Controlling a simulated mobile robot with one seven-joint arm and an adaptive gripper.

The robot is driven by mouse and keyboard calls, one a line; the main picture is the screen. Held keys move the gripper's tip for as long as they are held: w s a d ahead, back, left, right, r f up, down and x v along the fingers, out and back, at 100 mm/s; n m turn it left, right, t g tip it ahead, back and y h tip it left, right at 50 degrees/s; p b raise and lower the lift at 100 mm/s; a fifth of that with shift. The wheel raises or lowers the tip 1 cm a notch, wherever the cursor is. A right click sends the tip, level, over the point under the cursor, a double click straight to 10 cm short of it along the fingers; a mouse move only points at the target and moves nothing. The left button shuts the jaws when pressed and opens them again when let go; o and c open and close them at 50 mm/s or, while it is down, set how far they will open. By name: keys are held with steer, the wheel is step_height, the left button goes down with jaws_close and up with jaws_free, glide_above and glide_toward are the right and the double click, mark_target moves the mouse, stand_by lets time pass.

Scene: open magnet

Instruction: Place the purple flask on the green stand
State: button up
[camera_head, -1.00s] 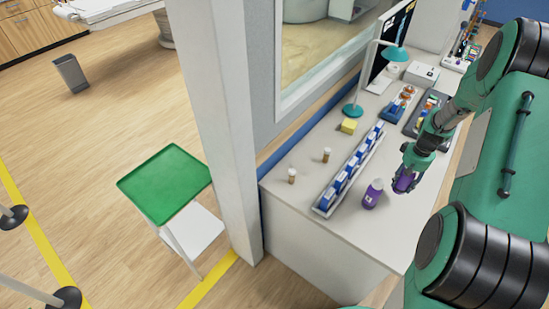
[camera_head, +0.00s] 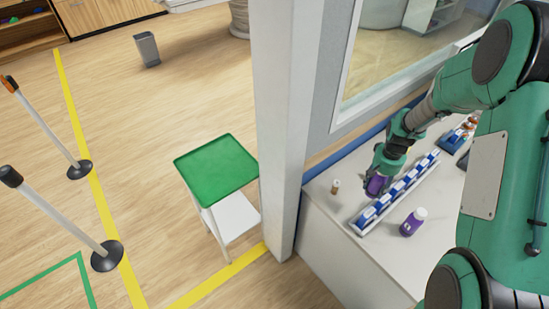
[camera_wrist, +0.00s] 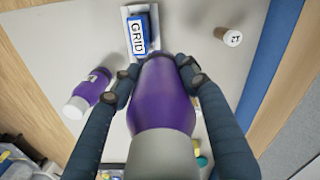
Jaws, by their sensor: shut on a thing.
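My gripper (camera_head: 382,178) is shut on a purple flask (camera_head: 376,185) above the counter, close to the row of blue and white boxes. In the wrist view the purple flask (camera_wrist: 163,95) sits between both fingers, its pale end towards the camera. The green stand (camera_head: 217,167) is a small side table with a bare green tray top and a white lower shelf, on the floor left of the white pillar. My gripper is to the right of the stand, with the pillar between them in the picture.
The white pillar (camera_head: 286,120) and window wall rise beside the counter (camera_head: 345,235). A rack of blue and white boxes (camera_head: 367,216) and a small brown vial (camera_head: 335,187) are on the counter. Barrier posts (camera_head: 75,170) stand left of the stand; floor around it is clear.

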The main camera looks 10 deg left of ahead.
steer(key=s+a+r+n+p, duration=0.1)
steer(key=s+a+r+p, duration=0.2)
steer(key=s+a, duration=0.55)
steer(key=s+a+r+p, duration=0.3)
steer(key=s+a, duration=0.1)
steer(key=a, duration=0.9)
steer(key=s+a+r+n+p, duration=0.1)
steer(key=s+a+r+p, duration=0.2)
steer(key=s+a, duration=0.55)
steer(key=w+a+f+n+b, duration=0.4)
steer(key=w+a+f+n, duration=0.4)
steer(key=w+a, duration=0.3)
steer(key=w+a+f+n+b, duration=0.5)
steer(key=w+a+f+n, duration=0.2)
steer(key=w+a+f, duration=0.2)
steer(key=w+a, duration=0.2)
steer(key=shift+a+n, duration=0.35)
steer(key=shift+n, duration=0.05)
steer(key=shift+w, duration=0.1)
steer(key=w+a, duration=0.3)
steer(key=w, duration=0.1)
steer(key=w+a+f, duration=0.1)
steer(key=w+a, duration=0.2)
steer(key=w, duration=0.1)
steer(key=w+a, duration=0.2)
steer(key=w, duration=0.3)
steer(key=shift+w+a+f, duration=0.1)
steer(key=shift+a+f, duration=0.1)
steer(key=shift+a, duration=0.2)
